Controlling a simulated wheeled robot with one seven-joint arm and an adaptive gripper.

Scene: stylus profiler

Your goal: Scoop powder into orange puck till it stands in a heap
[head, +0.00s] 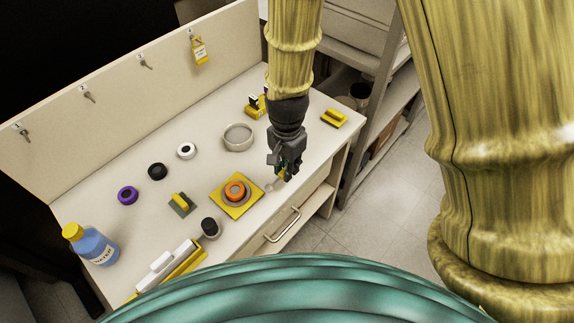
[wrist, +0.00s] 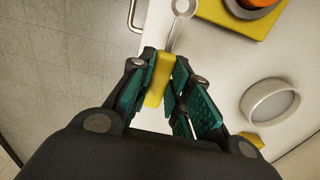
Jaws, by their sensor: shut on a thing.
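The orange puck (head: 235,190) sits in a dark round holder on a yellow square plate (head: 247,206) near the table's front; its edge also shows at the top of the wrist view (wrist: 258,3). I cannot tell how much powder it holds. My gripper (head: 281,170) is shut on the yellow handle of a scoop (wrist: 158,82). The scoop's thin shaft and small round bowl (wrist: 184,8) point away from the gripper, to the right of the yellow plate in the head view. A round grey dish (head: 238,137) stands behind the plate; its contents are pale and unclear.
A purple ring (head: 128,195), black ring (head: 158,171) and white ring (head: 186,150) stand toward the back. A blue bottle (head: 94,246) is at the left. A dark-topped jar (head: 210,227) stands near the front edge. A yellow block (head: 334,118) lies at the right end.

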